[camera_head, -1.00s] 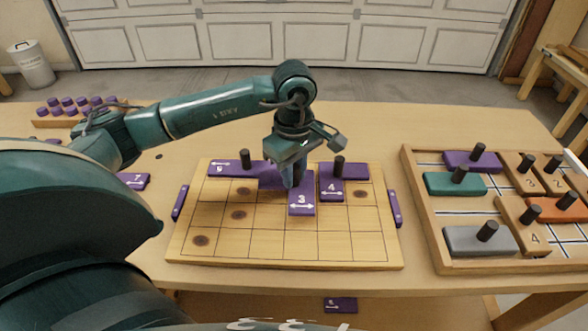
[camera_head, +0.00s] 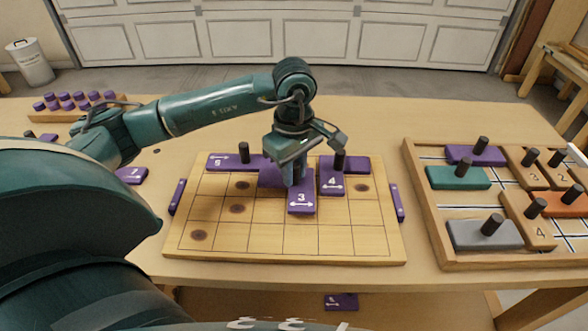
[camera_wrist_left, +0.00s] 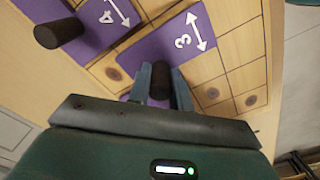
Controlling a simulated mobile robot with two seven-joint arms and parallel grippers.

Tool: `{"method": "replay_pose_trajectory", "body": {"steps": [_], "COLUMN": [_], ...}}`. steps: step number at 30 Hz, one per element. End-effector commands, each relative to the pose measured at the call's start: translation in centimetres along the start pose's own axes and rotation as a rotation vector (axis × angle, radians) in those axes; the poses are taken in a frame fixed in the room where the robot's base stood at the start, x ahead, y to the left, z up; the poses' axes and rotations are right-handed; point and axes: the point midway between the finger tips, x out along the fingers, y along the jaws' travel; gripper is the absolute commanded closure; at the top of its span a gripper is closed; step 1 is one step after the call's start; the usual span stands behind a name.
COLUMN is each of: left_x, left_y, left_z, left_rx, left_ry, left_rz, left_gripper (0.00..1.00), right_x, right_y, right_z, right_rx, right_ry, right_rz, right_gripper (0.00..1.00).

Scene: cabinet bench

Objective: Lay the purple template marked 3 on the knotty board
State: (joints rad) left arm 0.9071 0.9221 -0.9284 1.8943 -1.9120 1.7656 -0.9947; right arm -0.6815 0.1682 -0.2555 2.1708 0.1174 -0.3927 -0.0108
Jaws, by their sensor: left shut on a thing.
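The purple template marked 3 (camera_head: 301,203) is at the middle of the knotty board (camera_head: 285,240), an angled piece with a dark peg. My left gripper (camera_head: 292,181) is shut on that peg, which shows between the fingers in the left wrist view (camera_wrist_left: 160,80). The template also shows there (camera_wrist_left: 186,38). It lies flat on the board or just above it; I cannot tell which. Part of it is hidden behind the gripper. The purple template marked 4 (camera_head: 331,184) lies close to its right. My right gripper is not in view.
Another purple template (camera_head: 217,162) lies at the board's back left. Purple strips (camera_head: 177,197) (camera_head: 397,203) flank the board. The purple template marked 7 (camera_head: 131,176) lies on the table. A wooden tray (camera_head: 424,215) of pegged blocks stands right. The board's front rows are bare.

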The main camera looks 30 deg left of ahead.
Motion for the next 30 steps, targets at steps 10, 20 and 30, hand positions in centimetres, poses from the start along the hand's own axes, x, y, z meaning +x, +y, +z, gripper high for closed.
{"method": "replay_pose_trajectory", "body": {"steps": [10, 20, 30], "left_x": [-0.04, 0.40, 0.34], "left_y": [0.00, 0.02, 0.01], "left_z": [-0.01, -0.01, 0.00], "left_rx": [0.000, 0.000, 0.000], "left_ry": [0.000, 0.000, 0.000], "left_rz": [0.000, 0.001, 0.000], "left_gripper": [1.00, 1.00, 1.00], "right_x": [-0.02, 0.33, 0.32], "right_y": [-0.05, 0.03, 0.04], "right_z": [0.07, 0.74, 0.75], "right_rx": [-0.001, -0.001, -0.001], "right_ry": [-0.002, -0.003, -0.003], "right_rz": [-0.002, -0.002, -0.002], "right_gripper": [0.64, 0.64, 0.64]}}
